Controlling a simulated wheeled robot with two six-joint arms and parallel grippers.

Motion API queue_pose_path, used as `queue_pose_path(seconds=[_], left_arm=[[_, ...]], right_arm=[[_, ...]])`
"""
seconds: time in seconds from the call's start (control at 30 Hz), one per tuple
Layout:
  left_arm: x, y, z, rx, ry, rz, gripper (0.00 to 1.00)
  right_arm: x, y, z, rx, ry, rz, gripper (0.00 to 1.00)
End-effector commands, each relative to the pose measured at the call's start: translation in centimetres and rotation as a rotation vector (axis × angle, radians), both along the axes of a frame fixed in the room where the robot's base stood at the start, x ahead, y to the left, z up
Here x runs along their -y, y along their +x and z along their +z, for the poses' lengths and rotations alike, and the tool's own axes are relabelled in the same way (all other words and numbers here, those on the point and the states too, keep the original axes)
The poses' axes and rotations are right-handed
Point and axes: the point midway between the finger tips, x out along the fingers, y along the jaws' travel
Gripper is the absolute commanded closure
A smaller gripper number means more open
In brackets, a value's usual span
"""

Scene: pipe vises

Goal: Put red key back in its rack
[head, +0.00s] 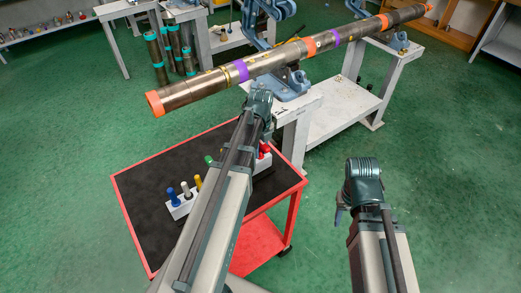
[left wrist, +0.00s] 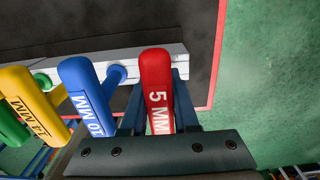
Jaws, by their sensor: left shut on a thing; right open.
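The red key (left wrist: 158,90), marked 5 MM, stands between the fingers of my left gripper (left wrist: 156,112), which is shut on it. In the head view the red key (head: 264,150) shows just right of my left arm, whose fingers are hidden there. The white rack (head: 180,209) lies on the cart, partly covered by my arm. In the left wrist view the red key overlaps the right end of the rack (left wrist: 100,58); I cannot tell whether its lower end is seated. My right gripper (head: 341,208) is open and empty, over the floor right of the cart.
Blue (head: 172,196), white (head: 186,189), yellow (head: 198,183) and green (head: 209,160) keys stand in the rack. The red cart (head: 129,213) has a black top with free room around the rack. A long banded pipe (head: 270,62) rests in blue vises behind.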

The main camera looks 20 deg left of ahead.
Motion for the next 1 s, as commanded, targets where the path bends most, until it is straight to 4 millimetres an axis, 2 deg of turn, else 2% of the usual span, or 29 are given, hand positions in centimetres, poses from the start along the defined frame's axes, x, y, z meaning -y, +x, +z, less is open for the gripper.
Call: queue_pose_path(seconds=[0.47,0.5,0.67,0.7,1.0], left_arm=[[0.02,-0.03,-0.14,-0.001,-0.001,0.0,1.0],[0.02,-0.03,-0.15,-0.001,-0.001,0.0,0.68],[0.02,-0.03,-0.15,-0.001,-0.001,0.0,0.39],[0.02,-0.02,-0.14,0.0,0.0,0.0,0.37],[0.01,0.0,-0.05,0.0,0.0,0.0,0.37]], right_arm=[[0.0,0.0,-0.14,0.0,0.0,0.0,0.5],[-0.01,0.0,-0.15,0.0,0.0,0.0,0.5],[0.0,0.0,-0.15,0.0,0.0,0.0,0.5],[0.0,0.0,-0.14,0.0,0.0,0.0,0.5],[0.0,0.0,-0.05,0.0,0.0,0.0,0.5]])
